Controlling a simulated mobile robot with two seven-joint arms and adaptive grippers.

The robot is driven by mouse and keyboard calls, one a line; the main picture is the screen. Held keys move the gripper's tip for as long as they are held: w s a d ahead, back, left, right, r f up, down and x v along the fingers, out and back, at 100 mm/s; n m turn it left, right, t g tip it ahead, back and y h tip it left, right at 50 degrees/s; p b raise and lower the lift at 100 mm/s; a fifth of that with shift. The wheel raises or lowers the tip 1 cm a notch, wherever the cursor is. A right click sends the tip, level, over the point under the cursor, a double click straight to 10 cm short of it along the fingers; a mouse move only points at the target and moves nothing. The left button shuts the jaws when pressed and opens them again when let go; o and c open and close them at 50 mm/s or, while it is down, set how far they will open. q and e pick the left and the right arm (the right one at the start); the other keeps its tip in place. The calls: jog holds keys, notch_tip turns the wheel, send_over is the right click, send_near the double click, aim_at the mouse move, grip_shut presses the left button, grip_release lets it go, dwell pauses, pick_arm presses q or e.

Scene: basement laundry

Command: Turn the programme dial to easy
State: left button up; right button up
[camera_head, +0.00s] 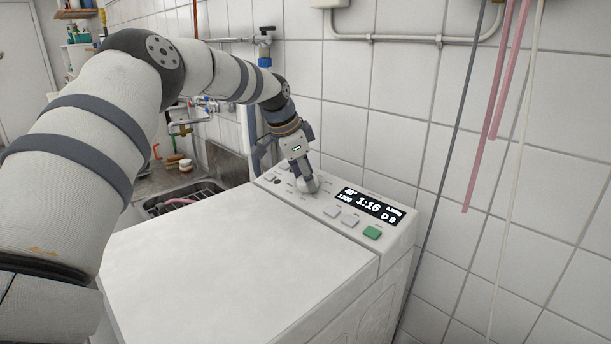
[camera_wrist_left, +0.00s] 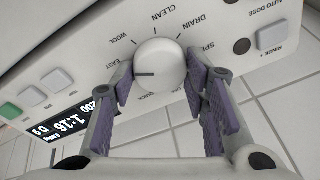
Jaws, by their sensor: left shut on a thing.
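The programme dial (camera_wrist_left: 165,58) is a round white knob with a dark pointer line, on the control panel of the white washing machine (camera_head: 225,255). My left gripper (camera_wrist_left: 158,78) has its two purple-padded fingers on either side of the dial, shut on it. The pointer line lies level and points left in the left wrist view, close to and slightly below the EASY label. A finger hides part of the marks there, so exact alignment is unclear. WOOL, CLEAN and DRAIN are readable around the dial. In the head view my left gripper reaches down onto the panel. My right gripper is not in view.
A display (camera_head: 369,204) reading 1:16, grey buttons (camera_head: 349,220) and a green button (camera_head: 372,232) sit right of the dial. A tiled wall with hanging hoses (camera_head: 505,80) stands behind. A sink (camera_head: 185,200) lies left. The machine's top is clear.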

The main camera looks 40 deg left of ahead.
pick_arm(q)
jog(key=shift+f, duration=0.2)
jog(key=o, duration=1.1)
jog(key=shift+o, duration=0.2)
jog(key=shift+r, duration=0.1)
jog(key=v, duration=1.2)
jog(key=shift+d, duration=0.1)
